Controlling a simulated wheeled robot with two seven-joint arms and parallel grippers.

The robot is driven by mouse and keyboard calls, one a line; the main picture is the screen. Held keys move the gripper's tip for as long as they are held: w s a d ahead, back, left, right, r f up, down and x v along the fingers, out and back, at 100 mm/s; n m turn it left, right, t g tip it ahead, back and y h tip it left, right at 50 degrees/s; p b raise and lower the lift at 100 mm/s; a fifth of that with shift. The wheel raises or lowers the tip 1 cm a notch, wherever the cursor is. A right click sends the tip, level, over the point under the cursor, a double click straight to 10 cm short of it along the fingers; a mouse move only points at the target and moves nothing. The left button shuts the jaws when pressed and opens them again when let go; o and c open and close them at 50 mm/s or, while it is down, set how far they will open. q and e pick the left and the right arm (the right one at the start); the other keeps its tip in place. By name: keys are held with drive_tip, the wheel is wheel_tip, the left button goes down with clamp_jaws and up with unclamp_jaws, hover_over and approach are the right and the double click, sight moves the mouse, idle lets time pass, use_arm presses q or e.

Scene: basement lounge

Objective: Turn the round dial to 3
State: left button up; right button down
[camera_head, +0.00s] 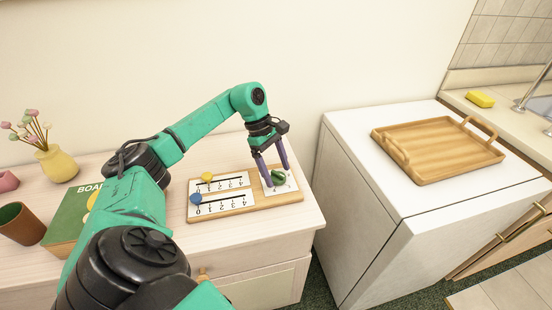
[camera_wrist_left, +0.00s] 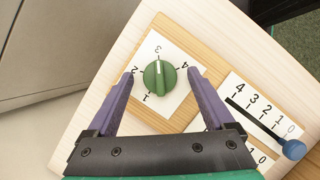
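The round dial is a green knob (camera_wrist_left: 160,79) on a white square plate with numbers around it. Its white pointer line points up toward the 3 in the left wrist view. The dial (camera_head: 278,178) also shows in the head view, at the right end of a wooden board (camera_head: 236,210). My left gripper (camera_head: 277,174) is over the dial, its purple fingers pointing down. In the left wrist view the left gripper (camera_wrist_left: 160,74) is open, with a finger on either side of the knob and a gap to each. My right gripper is not in view.
The board also carries two sliders, with a blue knob (camera_head: 195,198) and a yellow knob (camera_head: 207,177). A green box (camera_head: 68,222), a brown cup (camera_head: 20,224) and a yellow vase (camera_head: 57,164) stand left. A wooden tray (camera_head: 440,146) lies on the white cabinet at right.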

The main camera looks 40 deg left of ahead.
use_arm(q)
drive_tip(key=p+v, duration=0.1)
drive_tip(key=v, duration=1.3)
drive_tip(key=shift+a+r, duration=0.2)
drive_tip(key=shift+r, duration=0.05)
